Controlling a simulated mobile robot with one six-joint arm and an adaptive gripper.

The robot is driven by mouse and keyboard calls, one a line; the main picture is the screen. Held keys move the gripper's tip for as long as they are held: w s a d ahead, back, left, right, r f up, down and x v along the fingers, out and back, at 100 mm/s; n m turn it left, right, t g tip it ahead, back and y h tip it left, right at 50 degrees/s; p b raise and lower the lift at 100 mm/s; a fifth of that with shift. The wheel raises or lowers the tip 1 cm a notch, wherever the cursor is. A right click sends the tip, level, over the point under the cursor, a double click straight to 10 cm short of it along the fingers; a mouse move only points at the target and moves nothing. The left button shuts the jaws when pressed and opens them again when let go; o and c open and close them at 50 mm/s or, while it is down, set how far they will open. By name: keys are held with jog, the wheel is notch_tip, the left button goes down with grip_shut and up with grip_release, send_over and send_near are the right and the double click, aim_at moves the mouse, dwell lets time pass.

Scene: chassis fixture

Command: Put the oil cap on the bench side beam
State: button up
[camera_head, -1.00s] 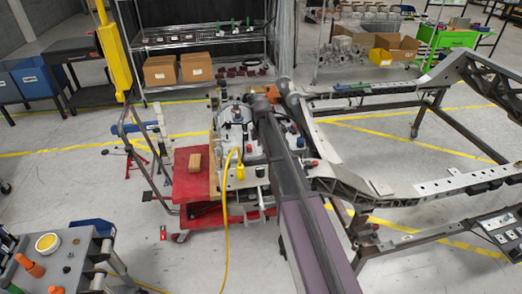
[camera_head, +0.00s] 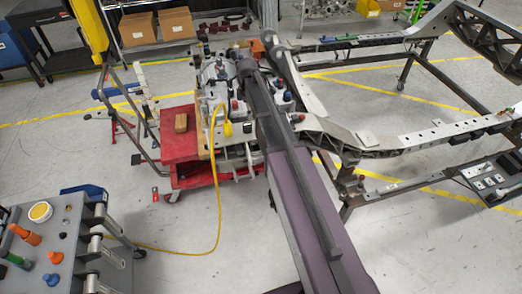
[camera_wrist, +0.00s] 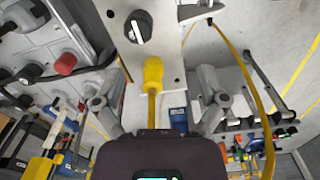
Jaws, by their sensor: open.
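In the wrist view a round black cap with a pale raised bar (camera_wrist: 138,27) sits on a light metal plate at the top; it may be the oil cap, but I cannot be sure. My gripper (camera_wrist: 157,92) is open, its two fingers spread apart below the cap. A yellow plug (camera_wrist: 153,72) with a yellow cable shows between the fingers. In the head view my arm hides the gripper. A long silver beam (camera_head: 440,133) of the chassis frame runs to the right; it may be the bench side beam. No cap can be made out on it.
A red cart (camera_head: 185,148) carries the engine parts and a small brown block (camera_head: 181,122). A yellow cable (camera_head: 217,190) hangs to the floor. A grey tool cart (camera_head: 45,265) stands at lower left. A red cap (camera_wrist: 65,63) sits left of the black cap.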

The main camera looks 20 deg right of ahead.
jog(key=s+a+m, duration=0.1)
jog(key=s+m, duration=1.5)
jog(key=s, duration=0.9)
jog(key=shift+s+a, duration=0.2)
jog(key=shift+s, duration=0.15)
